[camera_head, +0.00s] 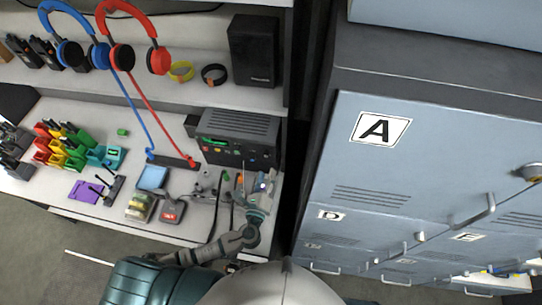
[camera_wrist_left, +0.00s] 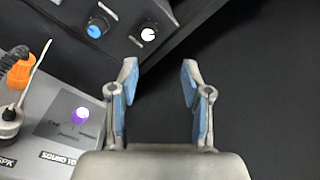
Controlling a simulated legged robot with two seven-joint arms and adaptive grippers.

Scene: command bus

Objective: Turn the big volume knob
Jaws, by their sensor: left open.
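The black radio unit (camera_head: 238,137) stands at the right end of the desk, with small lit controls on its front. In the left wrist view its front panel carries a blue-faced knob (camera_wrist_left: 97,29) and a white-faced knob (camera_wrist_left: 148,33); I cannot tell which is the big volume knob. My left gripper (camera_head: 263,184) is in front of the radio's right side. In the left wrist view the left gripper (camera_wrist_left: 160,80) is open and empty. Its left fingertip is just below the white-faced knob, with no clear contact. My right gripper is not in view.
A grey panel (camera_wrist_left: 50,125) with a lit purple button lies left of the gripper. Grey lockers (camera_head: 400,175) stand right, beyond a dark gap.

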